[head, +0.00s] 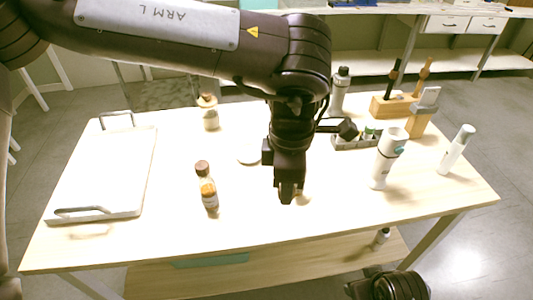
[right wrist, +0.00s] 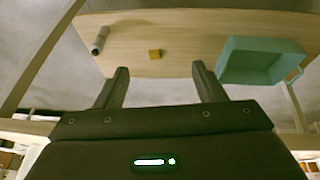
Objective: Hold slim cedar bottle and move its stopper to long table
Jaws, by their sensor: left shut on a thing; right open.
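My left gripper (head: 287,192) points down over the middle of the long table (head: 255,222) and is shut. Its own fingers and wrist mostly hide what it holds; a small pale beige patch (head: 304,195) shows beside the fingertips. A slim amber bottle (head: 208,188) with a brown top and pale label stands to the left of this gripper, apart from it. A paler bottle (head: 210,115) with a brownish top stands farther back. I cannot tell which one is the cedar bottle. My right gripper (right wrist: 160,88) is open and empty, low at the table's front right.
A white tray (head: 110,175) with handles lies on the left. A white disc (head: 248,156) lies mid-table. A white device (head: 388,158), a white bottle (head: 457,150) and wooden holders (head: 393,105) stand right. The lower shelf holds a teal bin (right wrist: 262,62), a small orange block (right wrist: 155,54) and a grey cylinder (right wrist: 100,40).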

